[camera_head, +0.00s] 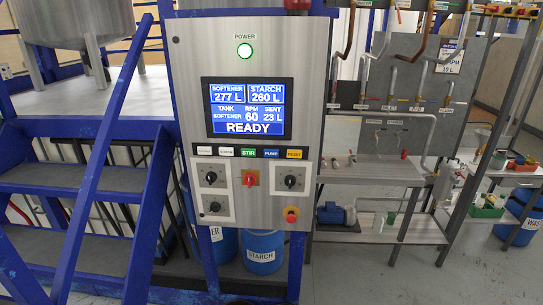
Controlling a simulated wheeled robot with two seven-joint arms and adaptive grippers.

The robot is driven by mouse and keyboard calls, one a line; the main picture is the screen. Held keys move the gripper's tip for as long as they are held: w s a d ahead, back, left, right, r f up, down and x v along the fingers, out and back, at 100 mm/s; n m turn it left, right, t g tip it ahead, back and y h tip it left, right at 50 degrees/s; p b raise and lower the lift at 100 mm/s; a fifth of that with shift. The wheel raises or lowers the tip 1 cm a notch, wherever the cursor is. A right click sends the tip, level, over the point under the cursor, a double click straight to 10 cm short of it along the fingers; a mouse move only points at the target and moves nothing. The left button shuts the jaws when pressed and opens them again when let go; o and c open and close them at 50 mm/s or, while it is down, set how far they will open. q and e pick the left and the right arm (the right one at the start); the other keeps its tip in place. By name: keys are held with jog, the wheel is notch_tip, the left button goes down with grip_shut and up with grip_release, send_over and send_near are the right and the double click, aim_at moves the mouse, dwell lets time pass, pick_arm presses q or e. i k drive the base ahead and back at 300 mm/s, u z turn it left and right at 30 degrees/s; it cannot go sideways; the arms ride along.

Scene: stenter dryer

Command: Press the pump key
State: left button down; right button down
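A steel control panel (180,100) stands upright in front of me. Its blue screen (248,107) reads softener 277 L, starch 260 L, tank softener, RPM 60, sent 23 L and READY. Below the screen is a row of small coloured keys. The blue pump key (271,154) sits between the green stir key (248,153) and the yellow reset key (294,154). Two pale keys are at the left of the row, their lettering too small to read. Neither of my grippers is in view.
Below the keys are black rotary knobs (290,181), a red switch on yellow (249,179) and a red emergency button (291,214). Blue stairs (85,185) stand at the left. Pipes, shelves and a blue motor (335,214) are at the right. Nothing blocks the panel's front.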

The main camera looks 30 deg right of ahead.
aim_at(267, 153)
jog(key=u, duration=2)
jog(key=k, duration=0.9)
jog(key=z, duration=1.4)
jog(key=i, duration=0.5)
